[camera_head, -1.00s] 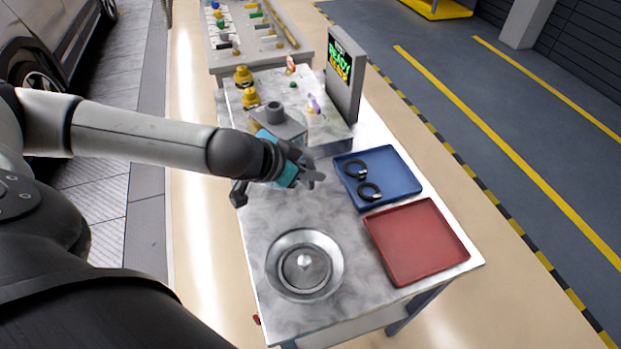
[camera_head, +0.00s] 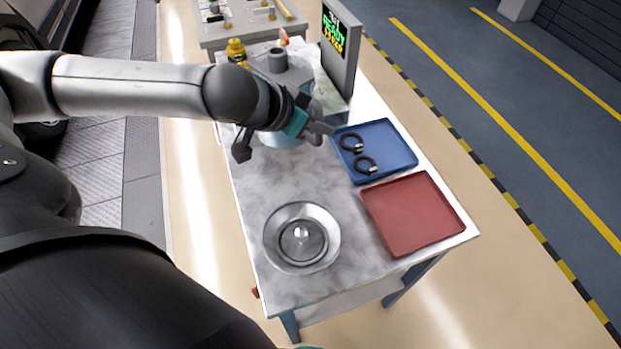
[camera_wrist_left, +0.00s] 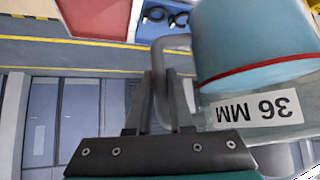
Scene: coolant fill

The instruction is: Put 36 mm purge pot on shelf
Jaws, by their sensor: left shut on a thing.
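The 36 mm purge pot (camera_wrist_left: 255,45) shows large in the left wrist view, with a light blue body, a red band and a "36 MM" label that reads upside down. My left gripper (camera_wrist_left: 160,80) is shut on its grey handle (camera_wrist_left: 175,45). In the head view the pot's blue body (camera_head: 280,141) shows under my left wrist, mostly hidden by it; a grey round neck rises behind. My left gripper (camera_head: 322,131) is left of the blue tray. I cannot tell how far the pot is above the worktop. No shelf is clearly identifiable. My right gripper is out of view.
A blue tray (camera_head: 402,158) with two black rings and a red tray (camera_head: 415,215) lie on the right of the marble worktop. A round metal basin (camera_head: 302,237) is at the front.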

